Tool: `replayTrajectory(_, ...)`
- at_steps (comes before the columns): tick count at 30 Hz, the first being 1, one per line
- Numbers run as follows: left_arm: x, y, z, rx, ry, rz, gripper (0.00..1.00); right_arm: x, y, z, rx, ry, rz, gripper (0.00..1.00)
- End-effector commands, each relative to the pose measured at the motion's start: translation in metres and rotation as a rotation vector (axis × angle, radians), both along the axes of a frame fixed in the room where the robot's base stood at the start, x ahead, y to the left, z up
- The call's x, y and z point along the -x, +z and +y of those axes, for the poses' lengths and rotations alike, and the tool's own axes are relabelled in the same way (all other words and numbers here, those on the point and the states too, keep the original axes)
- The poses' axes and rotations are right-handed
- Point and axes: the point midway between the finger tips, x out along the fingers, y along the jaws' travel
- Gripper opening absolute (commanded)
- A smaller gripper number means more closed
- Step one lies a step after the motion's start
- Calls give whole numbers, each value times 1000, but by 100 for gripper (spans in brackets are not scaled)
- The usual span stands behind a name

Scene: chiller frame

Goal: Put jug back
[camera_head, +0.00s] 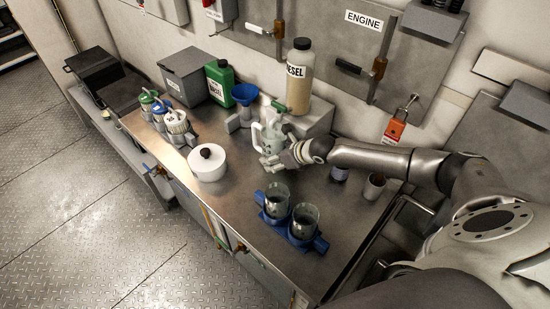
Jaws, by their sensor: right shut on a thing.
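A pale jug (268,137) with a handle on its left and a green part at its top stands upright near the back of the metal counter. My right gripper (272,160) is at the lower front of the jug and shut on it. The gripper hides part of the jug's lower side, and I cannot tell whether its base touches the counter. My left gripper is not in view.
On the counter (240,205) are a white pot (207,163), two glass beakers in a blue holder (291,222), a blue funnel (244,94), a green canister (220,82) and several small containers (178,127). A diesel bottle (299,78) stands on a ledge behind the jug.

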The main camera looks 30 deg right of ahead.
Motion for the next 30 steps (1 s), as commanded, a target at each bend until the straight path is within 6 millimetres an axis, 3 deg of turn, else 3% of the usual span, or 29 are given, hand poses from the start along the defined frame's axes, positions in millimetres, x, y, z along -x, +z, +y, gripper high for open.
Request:
replayTrajectory(1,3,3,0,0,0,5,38,-9,3,5,-4,0,-2,32)
replayTrajectory(6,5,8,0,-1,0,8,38,-5,-14,2,-1,0,1,32)
replayTrajectory(16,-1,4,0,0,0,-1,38,-4,-18,2,-1,1,0,32)
replayTrajectory(17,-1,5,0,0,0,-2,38,-4,-17,2,-1,1,0,59)
replayTrajectory(18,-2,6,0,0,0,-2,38,-4,-16,2,-1,1,0,65)
replayTrajectory(30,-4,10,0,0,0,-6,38,-4,-13,2,-1,1,0,66)
